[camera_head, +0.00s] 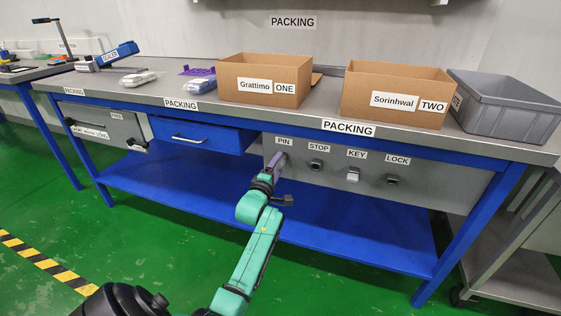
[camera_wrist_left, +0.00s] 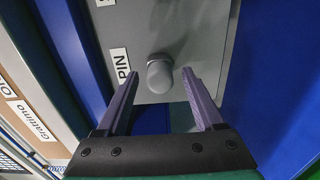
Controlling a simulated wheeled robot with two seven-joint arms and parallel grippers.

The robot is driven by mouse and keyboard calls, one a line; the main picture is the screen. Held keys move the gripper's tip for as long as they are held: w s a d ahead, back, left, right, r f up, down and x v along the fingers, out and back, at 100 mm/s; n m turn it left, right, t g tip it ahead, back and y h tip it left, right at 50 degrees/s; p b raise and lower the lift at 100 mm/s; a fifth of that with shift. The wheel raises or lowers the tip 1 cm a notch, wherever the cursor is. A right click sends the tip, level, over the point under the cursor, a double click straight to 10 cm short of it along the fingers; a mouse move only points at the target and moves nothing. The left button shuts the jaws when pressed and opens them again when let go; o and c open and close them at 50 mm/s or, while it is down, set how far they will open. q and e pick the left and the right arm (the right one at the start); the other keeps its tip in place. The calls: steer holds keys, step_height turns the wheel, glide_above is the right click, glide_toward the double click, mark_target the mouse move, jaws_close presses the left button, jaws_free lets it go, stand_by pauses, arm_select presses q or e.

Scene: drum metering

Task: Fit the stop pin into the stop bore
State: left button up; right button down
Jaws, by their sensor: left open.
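The stop pin (camera_wrist_left: 160,72) is a grey round-ended knob on the grey panel, beside the PIN label (camera_wrist_left: 120,66) in the left wrist view. In the head view my gripper hides it. My left gripper (camera_head: 279,160) is open at the panel under the PIN label. In the left wrist view its two purple fingers (camera_wrist_left: 160,78) stand on either side of the pin, with gaps showing. The stop bore is at the dark fitting (camera_head: 316,164) under the STOP label, right of my gripper in the head view. My right gripper is not in view.
A KEY fitting (camera_head: 352,175) and a LOCK fitting (camera_head: 392,180) are further right on the panel. A blue drawer (camera_head: 200,136) is to the left. Cardboard boxes (camera_head: 263,80) (camera_head: 396,93) and a grey crate (camera_head: 508,108) stand on the bench above. A blue shelf (camera_head: 340,215) lies below.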

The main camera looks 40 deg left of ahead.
mark_target(278, 165)
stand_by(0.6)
arm_select(q)
steer(key=shift+p, duration=0.35)
jaws_close()
stand_by(1.3)
steer(key=shift+s+d+r+p, duration=0.15)
steer(key=shift+s+d+p, duration=0.1)
steer(key=shift+s+p, duration=0.35)
steer(key=shift+p+v, duration=2.05)
steer(key=shift+p, duration=0.1)
steer(key=shift+s+d, duration=0.1)
steer(key=shift+s, duration=0.2)
